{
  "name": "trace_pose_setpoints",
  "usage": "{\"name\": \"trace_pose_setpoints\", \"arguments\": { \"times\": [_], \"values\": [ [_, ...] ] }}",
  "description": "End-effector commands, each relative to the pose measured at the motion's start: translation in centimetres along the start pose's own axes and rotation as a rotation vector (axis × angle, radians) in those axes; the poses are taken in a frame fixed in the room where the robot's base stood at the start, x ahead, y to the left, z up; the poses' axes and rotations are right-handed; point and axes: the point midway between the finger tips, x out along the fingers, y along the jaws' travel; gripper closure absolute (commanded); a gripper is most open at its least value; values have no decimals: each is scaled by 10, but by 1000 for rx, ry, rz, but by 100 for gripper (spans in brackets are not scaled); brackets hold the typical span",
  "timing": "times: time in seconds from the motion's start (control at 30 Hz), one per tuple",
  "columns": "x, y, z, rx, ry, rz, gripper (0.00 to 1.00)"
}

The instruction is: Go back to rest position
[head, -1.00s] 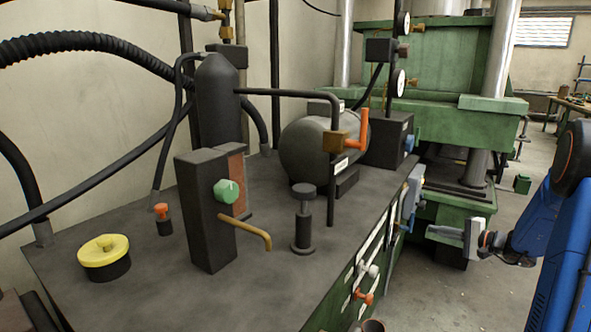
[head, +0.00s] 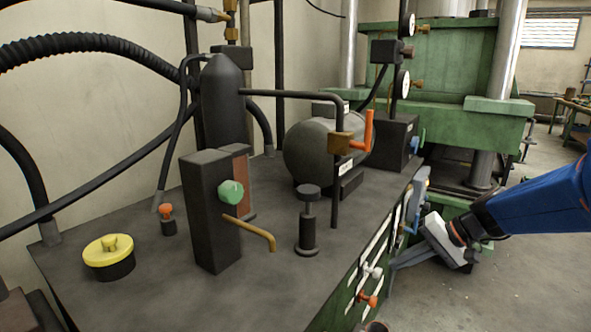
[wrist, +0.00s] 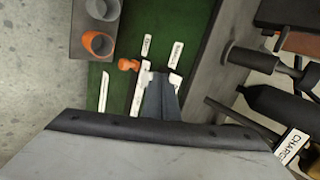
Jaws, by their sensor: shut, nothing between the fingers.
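My gripper (head: 394,265) is at the right in the head view, beside the green front of the machine bench, its fingers pointing left toward the panel. In the wrist view its grey fingers (wrist: 160,82) lie together, with nothing seen between them. Behind them is the green panel (wrist: 195,30) with white label strips. An orange knob (wrist: 128,64) shows just left of the fingertips in the wrist view. In the head view the orange knob (head: 368,300) and a white knob (head: 373,271) sit on the bench front. Whether the fingers touch the panel cannot be told.
The dark bench top (head: 150,295) carries a black block with a green knob (head: 231,192), a bent brass lever (head: 252,234) and a yellow cap (head: 108,249). Two cups, one orange inside (wrist: 98,43), sit left of the panel. Floor (head: 510,285) is clear at right.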

Motion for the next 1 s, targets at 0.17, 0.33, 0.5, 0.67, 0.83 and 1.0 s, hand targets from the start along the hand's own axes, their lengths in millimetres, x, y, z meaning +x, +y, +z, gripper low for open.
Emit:
{"name": "trace_pose_setpoints", "arguments": {
  "times": [0.17, 0.33, 0.5, 0.67, 0.83, 1.0],
  "values": [
    [-5, 1, 48, -85, -11, 112, 100],
    [-13, 9, 87, -162, -7, 217, 100],
    [-23, 20, 121, -241, 11, 318, 100],
    [-34, 33, 148, -315, 43, 408, 100],
    [-48, 48, 171, -394, 87, 498, 100],
    [-62, 64, 189, -470, 142, 578, 100]
  ]
}}
